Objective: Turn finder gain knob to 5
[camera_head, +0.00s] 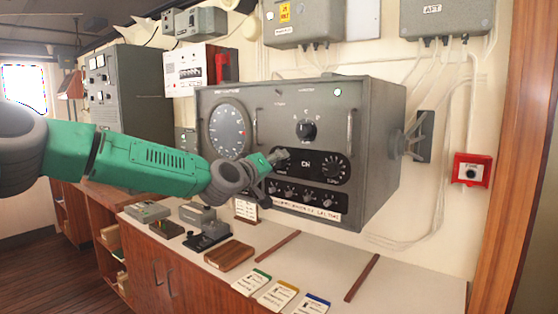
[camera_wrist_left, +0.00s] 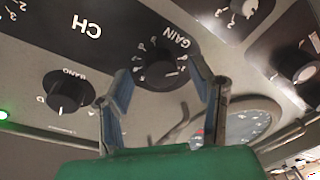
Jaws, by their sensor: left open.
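The finder is a grey box (camera_head: 375,115) on the wall with a round dial, knobs and a black panel. My left gripper (camera_head: 279,157) is at the left end of that black panel and covers the gain knob in the head view. In the left wrist view the black gain knob (camera_wrist_left: 160,73) sits under the label GAIN, between the two open fingers of my left gripper (camera_wrist_left: 166,84). The fingers stand on either side of the knob; I cannot tell whether they touch it. The number at its pointer is too small to read. My right gripper is not in view.
A larger knob (camera_head: 306,130) sits above the black panel, and another knob (camera_head: 332,167) is at its right. A band knob (camera_wrist_left: 68,94) shows beside the gain knob in the wrist view. Cards and small devices lie on the counter (camera_head: 335,262) below.

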